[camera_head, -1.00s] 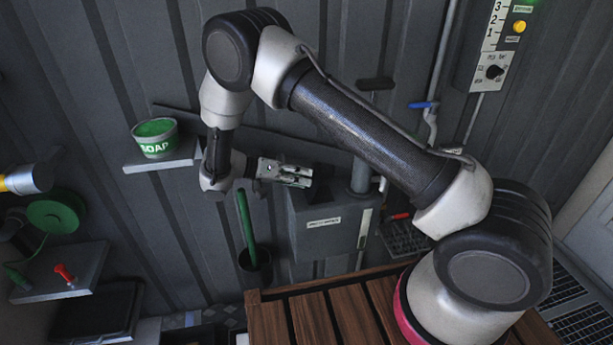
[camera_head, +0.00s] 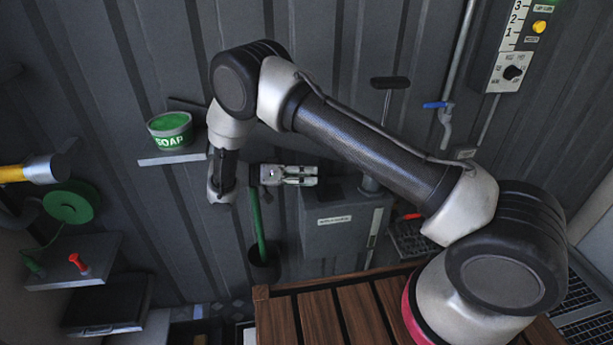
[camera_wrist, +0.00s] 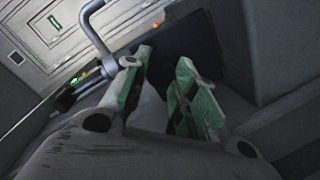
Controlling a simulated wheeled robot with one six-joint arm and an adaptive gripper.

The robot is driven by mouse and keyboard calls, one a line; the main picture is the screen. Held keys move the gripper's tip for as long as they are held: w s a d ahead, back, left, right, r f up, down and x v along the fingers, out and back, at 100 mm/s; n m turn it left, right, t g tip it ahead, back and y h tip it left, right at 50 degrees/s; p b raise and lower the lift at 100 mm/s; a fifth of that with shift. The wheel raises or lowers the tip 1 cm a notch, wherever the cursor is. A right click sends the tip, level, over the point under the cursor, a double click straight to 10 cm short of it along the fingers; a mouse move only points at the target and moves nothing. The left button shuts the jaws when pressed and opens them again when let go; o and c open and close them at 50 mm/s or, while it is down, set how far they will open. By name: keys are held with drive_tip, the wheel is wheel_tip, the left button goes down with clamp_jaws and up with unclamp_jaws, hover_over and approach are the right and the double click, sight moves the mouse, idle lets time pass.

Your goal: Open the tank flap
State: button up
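My gripper (camera_head: 315,175) is above the left part of a grey wall box (camera_head: 340,222) in the head view, its fingers pointing right. In the wrist view my gripper (camera_wrist: 162,62) has its two green-padded fingers apart, with nothing visible between them. The box has a small label I cannot read. I cannot make out for certain which part is the tank flap. The wrist view shows a pale panel (camera_wrist: 60,35) with a bent metal handle (camera_wrist: 95,30), left of and beyond the fingertips.
A green SOAP tub (camera_head: 170,131) stands on a wall shelf to the left. A green-handled thing (camera_head: 257,225) stands in a dark holder below my gripper. A blue-handled tap (camera_head: 438,105) and a control panel (camera_head: 515,50) are to the right. A slatted wooden top (camera_head: 320,318) lies below.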

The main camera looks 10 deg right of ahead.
drive_tip(key=o, duration=0.4)
drive_tip(key=a+r, duration=0.2)
drive_tip(key=a, duration=0.9)
drive_tip(key=shift+a, duration=0.4)
drive_tip(key=shift+r, duration=0.1)
